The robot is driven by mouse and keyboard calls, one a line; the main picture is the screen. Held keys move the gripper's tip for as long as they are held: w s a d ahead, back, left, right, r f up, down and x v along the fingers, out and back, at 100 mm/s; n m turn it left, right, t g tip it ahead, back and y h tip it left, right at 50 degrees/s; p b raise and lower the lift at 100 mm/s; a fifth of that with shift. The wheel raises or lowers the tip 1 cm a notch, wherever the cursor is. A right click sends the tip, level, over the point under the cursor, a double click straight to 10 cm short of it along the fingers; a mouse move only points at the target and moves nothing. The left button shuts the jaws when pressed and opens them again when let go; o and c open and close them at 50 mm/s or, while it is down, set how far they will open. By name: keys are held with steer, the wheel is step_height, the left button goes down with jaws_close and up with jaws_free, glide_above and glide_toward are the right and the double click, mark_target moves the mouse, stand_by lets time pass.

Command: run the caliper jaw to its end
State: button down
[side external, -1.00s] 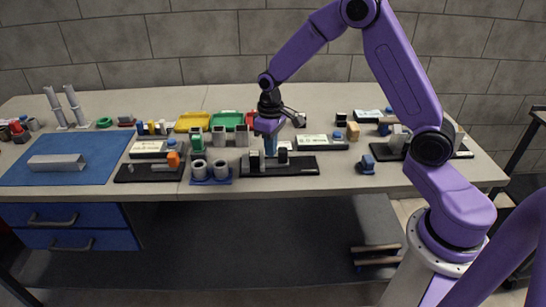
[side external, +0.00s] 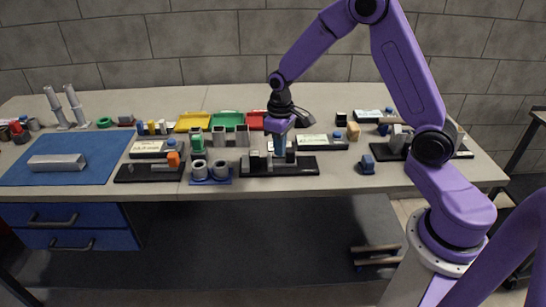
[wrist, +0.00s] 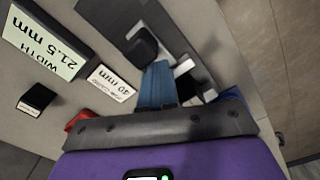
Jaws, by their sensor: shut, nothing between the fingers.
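The caliper is a long black base (side external: 300,170) near the front edge of the table, with upright blocks on it. One dark and grey block (side external: 255,160) stands toward its left part, and another dark upright block (side external: 290,154) stands right of the middle. My gripper (side external: 280,146) points down between these blocks, its blue fingers shut and empty, close beside the right block. Contact is not clear. In the wrist view the blue fingers (wrist: 158,80) are together, near a black block (wrist: 141,47) and a light grey piece (wrist: 184,67). The fingertips' lower ends are partly hidden.
A display reading WIDTH 21.5 mm (wrist: 45,45) and a card reading 40 mm (wrist: 111,83) lie beside the caliper. A blue holder with two grey cylinders (side external: 210,180) stands left of it, a small blue part (side external: 367,164) right. Coloured trays (side external: 228,120) are behind.

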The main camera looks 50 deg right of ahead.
mark_target(293, 149)
steer(key=shift+s+d, duration=1.75)
steer(key=shift+d, duration=0.05)
steer(key=shift+s+d, duration=0.15)
steer(key=shift+s, duration=0.05)
stand_by(0.4)
steer(key=shift+w, duration=0.15)
steer(key=shift+w+a, duration=0.45)
steer(key=shift+a, duration=0.15)
steer(key=shift+r, duration=4)
steer(key=s+a+r+n, duration=0.1)
steer(key=s+a+n, duration=0.2)
steer(key=s, duration=0.6)
steer(key=s+a+r+n, duration=0.1)
steer(key=s+a+n, duration=0.2)
steer(key=s, duration=0.6)
steer(key=s+a+r+n, duration=0.1)
steer(key=s+a+n, duration=0.2)
steer(key=s, duration=0.6)
steer(key=shift+s+a+n, duration=0.25)
steer(key=shift+a+n, duration=0.05)
steer(key=shift+a, duration=0.35)
